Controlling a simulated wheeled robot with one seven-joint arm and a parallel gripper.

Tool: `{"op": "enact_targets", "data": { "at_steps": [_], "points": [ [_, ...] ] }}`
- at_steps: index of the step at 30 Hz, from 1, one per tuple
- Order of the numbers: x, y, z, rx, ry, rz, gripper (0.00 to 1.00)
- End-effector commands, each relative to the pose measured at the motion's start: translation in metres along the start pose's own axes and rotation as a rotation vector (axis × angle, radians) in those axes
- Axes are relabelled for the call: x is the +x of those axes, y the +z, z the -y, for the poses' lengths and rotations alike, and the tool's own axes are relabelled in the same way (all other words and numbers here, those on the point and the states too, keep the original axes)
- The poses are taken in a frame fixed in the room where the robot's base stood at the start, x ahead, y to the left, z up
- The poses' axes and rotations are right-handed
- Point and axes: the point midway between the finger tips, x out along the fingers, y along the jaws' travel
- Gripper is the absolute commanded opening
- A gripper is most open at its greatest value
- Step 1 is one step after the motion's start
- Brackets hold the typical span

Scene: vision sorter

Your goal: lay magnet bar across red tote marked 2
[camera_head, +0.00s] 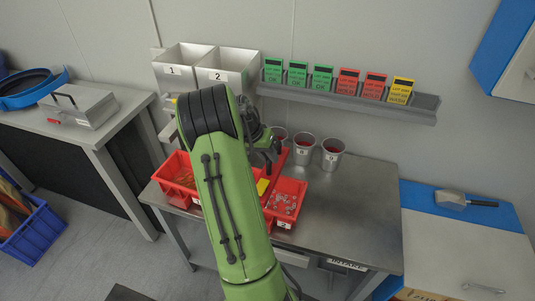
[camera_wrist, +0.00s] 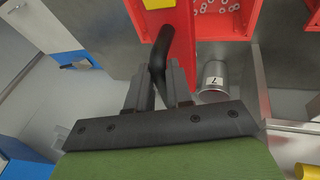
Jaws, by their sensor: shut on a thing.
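My gripper (camera_wrist: 160,90) is shut on the black handle (camera_wrist: 160,55) of the magnet bar, which shows as a red bar with a yellow patch (camera_wrist: 165,18). In the head view the bar (camera_head: 276,178) slants over the left part of the red tote marked 2 (camera_head: 284,224), and my gripper (camera_head: 272,150) is at its far end. The tote holds small metal nuts and also shows in the wrist view (camera_wrist: 232,32). I cannot tell whether the bar touches the tote's rim. My arm hides part of the bench left of it.
Another red tote (camera_head: 178,178) stands left of my arm. Several metal cups (camera_head: 332,153) stand behind tote 2; one (camera_wrist: 213,80) is close to my gripper. Grey bins 1 and 2 (camera_head: 225,75) and a card rail (camera_head: 350,103) are behind. The bench's right side (camera_head: 360,205) is clear.

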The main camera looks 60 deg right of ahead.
Motion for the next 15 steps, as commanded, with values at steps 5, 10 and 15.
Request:
{"op": "enact_targets", "data": {
  "at_steps": [5,10,15],
  "points": [
    [0.017,0.005,0.006,0.001,0.0,-0.001,0.0],
    [0.029,0.009,0.01,0.001,-0.001,-0.001,0.0],
    [0.042,0.013,0.015,0.0,-0.001,-0.002,0.0]
  ]
}}
